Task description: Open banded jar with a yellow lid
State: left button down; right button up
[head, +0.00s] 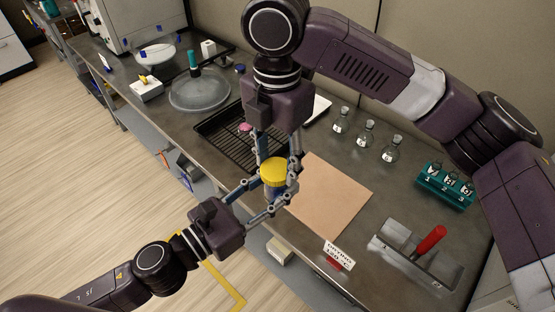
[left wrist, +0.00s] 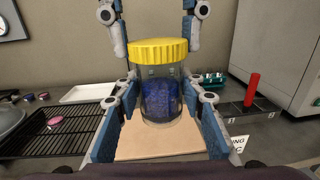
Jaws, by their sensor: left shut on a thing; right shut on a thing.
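The jar (left wrist: 161,98) is clear and holds dark blue grains. Its yellow lid (left wrist: 158,51) is on top, and the jar is upright. In the head view the yellow lid (head: 273,174) hides much of the jar. My left gripper (head: 262,203) comes in from the left and is shut around the jar's body, with one finger on each side. Its fingers also show in the left wrist view (left wrist: 160,122). My right gripper (head: 276,168) comes down from above and is shut on the yellow lid, with its fingers at the lid's sides. The jar is held above the tan board's near left edge.
The tan board (head: 328,196) lies on the grey bench. Several flasks (head: 366,133), a teal vial rack (head: 445,186) and a tray with a red handle (head: 430,240) stand to the right. A glass dome (head: 199,92) is at the back left.

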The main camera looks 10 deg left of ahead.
pick_arm(q)
jog(key=shift+s+d+r, duration=0.1)
jog(key=shift+s+d, duration=0.1)
jog(key=shift+d, duration=0.05)
pick_arm(e)
jog(key=n, duration=0.7)
jog(key=shift+w+a, duration=0.2)
jog(key=n, duration=0.5)
jog(key=shift+r+n, duration=0.1)
jog(key=shift+n, duration=0.3)
pick_arm(q)
jog(key=shift+a, duration=0.1)
pick_arm(e)
jog(key=shift+r, duration=0.85)
pick_arm(q)
jog(key=shift+w, duration=0.1)
pick_arm(e)
jog(key=shift+s+r, duration=0.1)
jog(key=shift+r, duration=0.15)
pick_arm(q)
jog(key=shift+a, duration=0.1)
